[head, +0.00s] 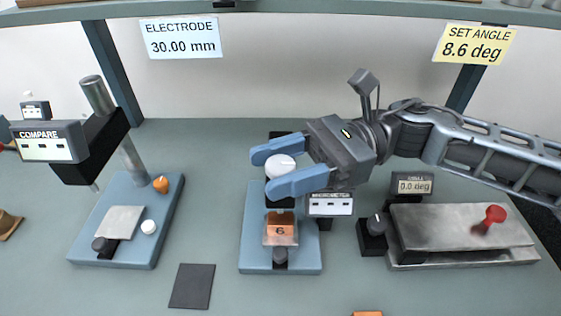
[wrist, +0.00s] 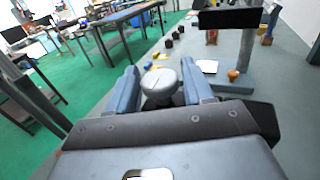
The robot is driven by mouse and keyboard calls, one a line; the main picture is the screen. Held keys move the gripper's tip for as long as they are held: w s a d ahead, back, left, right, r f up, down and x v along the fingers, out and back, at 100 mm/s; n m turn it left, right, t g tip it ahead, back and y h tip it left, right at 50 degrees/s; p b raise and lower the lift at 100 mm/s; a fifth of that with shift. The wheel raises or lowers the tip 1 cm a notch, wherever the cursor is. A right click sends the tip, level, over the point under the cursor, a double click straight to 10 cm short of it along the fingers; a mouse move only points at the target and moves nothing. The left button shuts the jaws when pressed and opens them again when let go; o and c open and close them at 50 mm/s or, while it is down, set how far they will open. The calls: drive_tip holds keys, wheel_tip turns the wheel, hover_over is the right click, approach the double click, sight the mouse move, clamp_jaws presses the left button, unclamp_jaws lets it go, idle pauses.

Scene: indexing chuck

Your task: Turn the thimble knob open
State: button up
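The thimble knob (head: 281,167) is a white round cap on the black micrometer head, above the blue base plate (head: 252,225) in the middle of the bench. My gripper (head: 279,170) comes in from the right, with one blue finger on each side of the knob. In the wrist view the knob (wrist: 159,83) stands between the two fingers, and narrow gaps seem to show on both sides. Below the knob, an orange block (head: 280,230) marked 6 sits on the plate. The micrometer display (head: 330,205) is partly covered by my gripper, and its reading is too small to tell.
A compare stand (head: 48,141) on a blue base is at the left. A grey angle plate (head: 460,228) with a red knob (head: 495,214) and a display reading 0.0 deg (head: 414,186) is at the right. A dark mat (head: 192,286) lies in front.

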drive_tip(key=shift+o, duration=0.8)
drive_tip(key=shift+r, duration=0.1)
drive_tip(key=b+v, duration=0.1)
drive_tip(key=v, duration=0.5)
drive_tip(key=shift+w+d+b, duration=0.2)
drive_tip(key=shift+d+b, duration=0.1)
drive_tip(key=shift+b, duration=0.05)
drive_tip(key=shift+w+d, duration=0.2)
drive_tip(key=shift+d, duration=0.35)
